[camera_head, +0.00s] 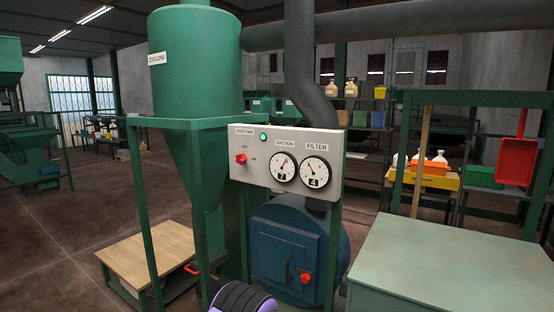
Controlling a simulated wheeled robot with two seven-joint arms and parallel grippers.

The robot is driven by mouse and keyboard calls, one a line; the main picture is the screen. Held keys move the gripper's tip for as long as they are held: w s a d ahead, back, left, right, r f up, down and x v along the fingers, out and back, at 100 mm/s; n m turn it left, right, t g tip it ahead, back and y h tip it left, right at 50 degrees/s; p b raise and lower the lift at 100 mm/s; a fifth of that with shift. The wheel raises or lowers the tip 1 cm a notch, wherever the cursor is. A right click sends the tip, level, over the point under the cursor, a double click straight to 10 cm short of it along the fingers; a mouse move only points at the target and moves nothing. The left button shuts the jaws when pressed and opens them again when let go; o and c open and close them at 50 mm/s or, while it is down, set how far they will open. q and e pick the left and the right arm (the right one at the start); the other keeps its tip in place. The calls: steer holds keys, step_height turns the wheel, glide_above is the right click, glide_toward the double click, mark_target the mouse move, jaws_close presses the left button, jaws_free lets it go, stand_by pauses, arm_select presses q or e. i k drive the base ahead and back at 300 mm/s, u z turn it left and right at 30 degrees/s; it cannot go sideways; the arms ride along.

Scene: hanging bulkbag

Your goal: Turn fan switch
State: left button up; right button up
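The fan switch (241,158) is a small red knob on the left part of a pale grey control panel (255,178). A label above it seems to read "DUST FAN". Small markings that look like "OFF" and "ON" sit at its upper left and right. The knob's exact setting is too small to tell. A green lamp (264,136) is to the right of the label. Two round dials, suction (284,167) and filter (315,172), are right of the switch.
A green cyclone (195,65) stands on a frame left of the panel. Below the panel is a blue drum (290,245) with a red knob (306,278). A wooden-topped platform (150,252) is at lower left, a grey-green table (450,265) at right.

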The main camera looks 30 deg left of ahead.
mark_target(241, 158)
steer(key=u, duration=1.4)
steer(key=i, duration=0.45)
steer(key=u, duration=0.1)
